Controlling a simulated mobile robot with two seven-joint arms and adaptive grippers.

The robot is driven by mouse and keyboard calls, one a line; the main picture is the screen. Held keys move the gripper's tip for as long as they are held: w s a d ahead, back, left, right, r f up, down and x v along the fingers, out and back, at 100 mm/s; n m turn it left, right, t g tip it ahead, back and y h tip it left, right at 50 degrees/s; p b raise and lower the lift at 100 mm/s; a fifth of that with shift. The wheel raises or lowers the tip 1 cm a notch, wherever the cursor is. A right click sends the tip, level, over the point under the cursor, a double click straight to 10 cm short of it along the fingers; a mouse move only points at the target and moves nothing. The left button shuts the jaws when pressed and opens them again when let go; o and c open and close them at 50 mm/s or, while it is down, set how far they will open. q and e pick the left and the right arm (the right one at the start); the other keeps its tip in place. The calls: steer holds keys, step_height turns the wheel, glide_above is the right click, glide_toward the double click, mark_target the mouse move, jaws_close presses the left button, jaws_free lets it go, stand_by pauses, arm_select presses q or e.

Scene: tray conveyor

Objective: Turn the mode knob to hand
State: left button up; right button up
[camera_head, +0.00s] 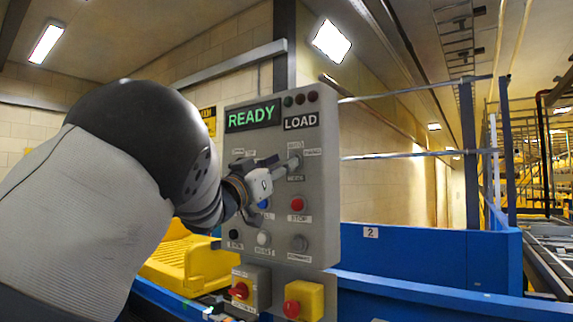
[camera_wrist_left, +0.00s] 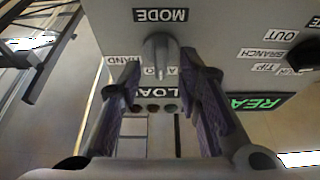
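The grey mode knob (camera_wrist_left: 160,50) is on the control panel, next to an upside-down MODE label (camera_wrist_left: 161,15) in the left wrist view. Its bar stands upright in that picture, over a partly hidden label that seems to read AUTO. The HAND label (camera_wrist_left: 125,60) is to its left. My left gripper (camera_wrist_left: 160,77) is open, one finger on each side of the knob, with visible gaps. In the head view my left gripper (camera_head: 282,168) reaches the upper right of the grey panel (camera_head: 322,220). My right gripper is not in view.
The panel's screen (camera_head: 252,115) reads READY, beside a LOAD plate (camera_head: 301,122). A red stop button (camera_head: 297,204) sits below the gripper. A red knob on a yellow box (camera_head: 304,300) is lower down. Blue conveyor walls (camera_head: 430,262) stand behind and right.

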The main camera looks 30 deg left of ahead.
arm_select(q)
steer(key=shift+x, duration=1.05)
steer(key=shift+a, duration=0.1)
jaws_close()
steer(key=shift+r, duration=0.1)
steer(key=shift+m, duration=0.5)
steer(key=m+h, duration=0.2)
steer(key=m, duration=0.1)
steer(key=m+g+h, duration=0.1)
steer(key=m+h, duration=0.1)
steer(key=m, duration=0.2)
steer(key=shift+a, duration=0.1)
steer(key=m+g+h, duration=0.1)
steer(key=m, duration=0.3)
steer(key=m+g+h, duration=0.1)
steer(key=m+g, duration=0.1)
steer(key=m, duration=0.2)
steer(key=shift+r, duration=0.1)
jaws_free()
